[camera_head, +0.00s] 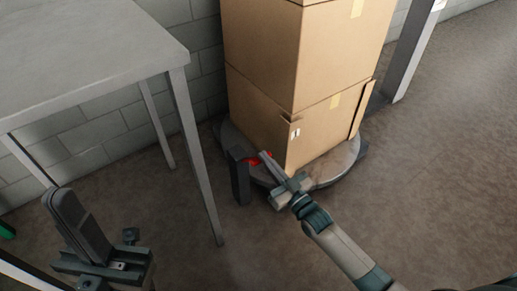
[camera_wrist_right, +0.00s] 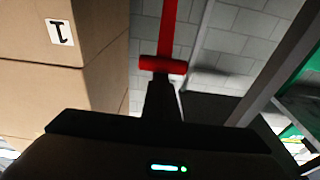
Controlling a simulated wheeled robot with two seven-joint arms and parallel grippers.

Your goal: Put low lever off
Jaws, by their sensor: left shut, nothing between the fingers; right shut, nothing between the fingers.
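The low lever (camera_head: 252,161) is red and sits at the top of a short dark post (camera_head: 239,176) beside the round platform. In the right wrist view its red crossbar (camera_wrist_right: 163,65) lies right at my fingertips, with a red bar running upward behind it. My right gripper (camera_head: 264,154) is shut and empty. Its tips overlap the lever in the head view and seem to be at or touching it; exact contact is unclear. My left gripper (camera_head: 62,196) is shut and empty at the lower left, well away from the lever.
Stacked cardboard boxes (camera_head: 308,55) stand on a round platform (camera_head: 345,160) close to my right gripper. A grey table (camera_head: 85,50) stands at the left, its leg (camera_head: 197,150) between my two grippers. A pale block wall (camera_head: 200,45) is behind. Open floor lies at the right.

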